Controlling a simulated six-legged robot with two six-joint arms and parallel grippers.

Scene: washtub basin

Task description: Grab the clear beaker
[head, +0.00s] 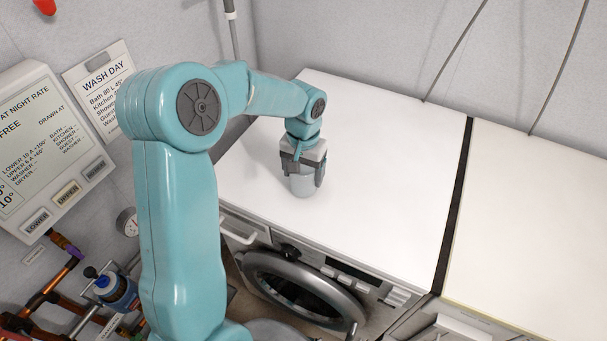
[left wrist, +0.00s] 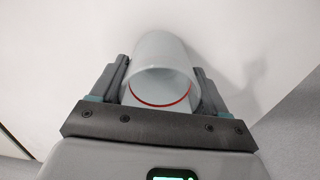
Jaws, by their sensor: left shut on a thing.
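The clear beaker (head: 303,185) looks pale and see-through and stands upright on the white top of the washing machine, near its front edge. My left gripper (head: 302,172) reaches down over it from above and is shut on it, one finger on each side. In the left wrist view the beaker (left wrist: 160,76) lies between the two fingers of the left gripper (left wrist: 160,84), and a red line shows around its rim. The upper part of the beaker is partly hidden by the gripper in the head view. My right gripper is not in view.
The white machine top (head: 390,170) is bare around the beaker. A dark gap separates it from a second white top (head: 530,220) at the right. A round washer door (head: 300,285) is below the front edge. Pipes and a blue valve (head: 115,290) are at the lower left.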

